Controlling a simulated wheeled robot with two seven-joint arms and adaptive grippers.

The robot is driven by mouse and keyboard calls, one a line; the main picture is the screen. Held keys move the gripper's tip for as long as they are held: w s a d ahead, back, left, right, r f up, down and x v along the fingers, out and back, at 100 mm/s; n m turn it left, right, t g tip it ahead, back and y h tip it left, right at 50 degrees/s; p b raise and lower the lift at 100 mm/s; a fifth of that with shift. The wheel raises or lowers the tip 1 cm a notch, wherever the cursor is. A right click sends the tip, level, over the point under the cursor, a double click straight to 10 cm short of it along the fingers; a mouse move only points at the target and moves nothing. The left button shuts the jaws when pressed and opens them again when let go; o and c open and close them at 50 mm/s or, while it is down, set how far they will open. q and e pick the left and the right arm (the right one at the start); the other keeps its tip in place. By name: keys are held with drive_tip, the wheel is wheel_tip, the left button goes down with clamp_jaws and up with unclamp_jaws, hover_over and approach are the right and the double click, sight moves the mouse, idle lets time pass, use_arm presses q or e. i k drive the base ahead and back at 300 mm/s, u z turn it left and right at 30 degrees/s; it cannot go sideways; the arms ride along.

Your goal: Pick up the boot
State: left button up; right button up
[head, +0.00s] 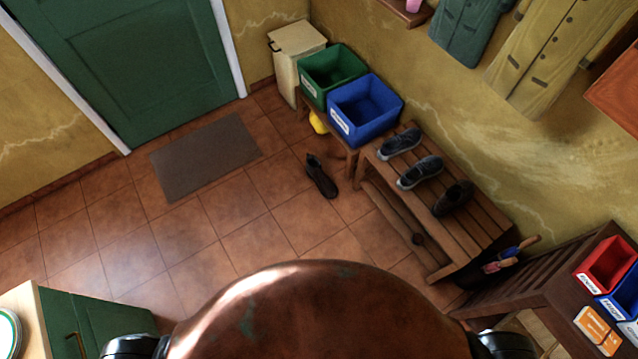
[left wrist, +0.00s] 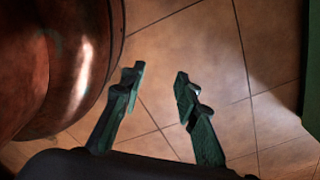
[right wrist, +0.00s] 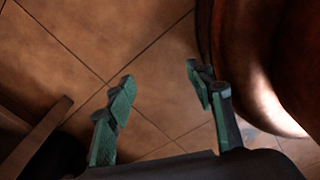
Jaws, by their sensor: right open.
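A dark boot (head: 321,176) lies on the tiled floor in the head view, left of the wooden shoe bench. It is alone on the floor there, well ahead of my body. My left gripper (left wrist: 158,82) is open and empty over bare tiles in the left wrist view. My right gripper (right wrist: 160,80) is open and empty over bare tiles in the right wrist view. Neither wrist view shows the boot. In the head view the fingers of both grippers are out of sight.
The slatted bench (head: 470,228) holds two grey sneakers (head: 420,172) and a dark shoe (head: 453,198). A green bin (head: 333,74) and a blue bin (head: 366,108) stand behind it. A doormat (head: 205,157) lies by the green door (head: 130,65). A green cabinet (head: 90,325) is at lower left. The middle floor is clear.

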sight(326, 187)
drive_tip(key=z, duration=0.35)
drive_tip(key=k, duration=0.2)
drive_tip(key=u, duration=1.45)
drive_tip(key=i, duration=2.45)
drive_tip(key=z, duration=1.45)
drive_tip(key=i, duration=0.65)
drive_tip(key=z, duration=0.5)
